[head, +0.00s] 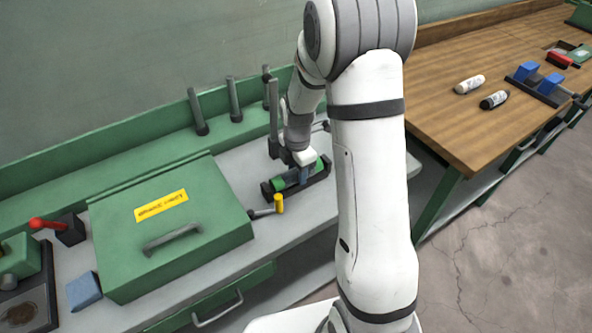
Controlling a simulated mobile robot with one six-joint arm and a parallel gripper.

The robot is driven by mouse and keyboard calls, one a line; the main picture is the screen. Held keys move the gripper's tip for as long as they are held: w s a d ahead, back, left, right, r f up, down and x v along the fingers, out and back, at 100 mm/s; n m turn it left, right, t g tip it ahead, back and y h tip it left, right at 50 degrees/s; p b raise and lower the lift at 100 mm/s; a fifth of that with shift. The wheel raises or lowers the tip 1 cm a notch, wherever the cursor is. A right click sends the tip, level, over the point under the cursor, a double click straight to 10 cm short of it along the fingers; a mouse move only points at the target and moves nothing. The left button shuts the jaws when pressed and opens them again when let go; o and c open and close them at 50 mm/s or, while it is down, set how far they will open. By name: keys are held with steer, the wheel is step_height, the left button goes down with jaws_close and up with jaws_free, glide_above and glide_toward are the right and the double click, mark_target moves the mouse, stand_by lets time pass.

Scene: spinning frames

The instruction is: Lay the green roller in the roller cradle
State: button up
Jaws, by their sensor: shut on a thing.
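The green roller (281,182) is at the black roller cradle (300,190) on the grey bench, lying lengthwise along it. Whether it rests on the cradle floor or hangs just above it, I cannot tell. My gripper (305,176) points down over the cradle and is shut on the roller near its middle. The gripper covers part of the roller, and my arm stands in front of the area right of the cradle.
A green box (205,235) with a yellow label stands left of the cradle. A yellow-handled crank (279,204) sticks out in front. Dark upright posts (234,100) line the back. A wooden table (435,115) at right holds bottles and blue blocks.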

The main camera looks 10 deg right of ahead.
steer(key=o, duration=1.2)
steer(key=shift+c, duration=0.2)
steer(key=shift+r+b, duration=0.45)
steer(key=shift+r, duration=3.4)
steer(key=shift+r, duration=0.1)
steer(key=s+r+m+t, duration=0.1)
steer(key=s+r+m, duration=0.4)
steer(key=s+m, duration=0.5)
steer(key=s+r+m+t, duration=0.2)
steer(key=s+r+m, duration=0.4)
steer(key=s+m, duration=0.5)
steer(key=shift+s+r+m, duration=0.2)
steer(key=shift+r+m, duration=0.05)
steer(key=shift+m, duration=0.05)
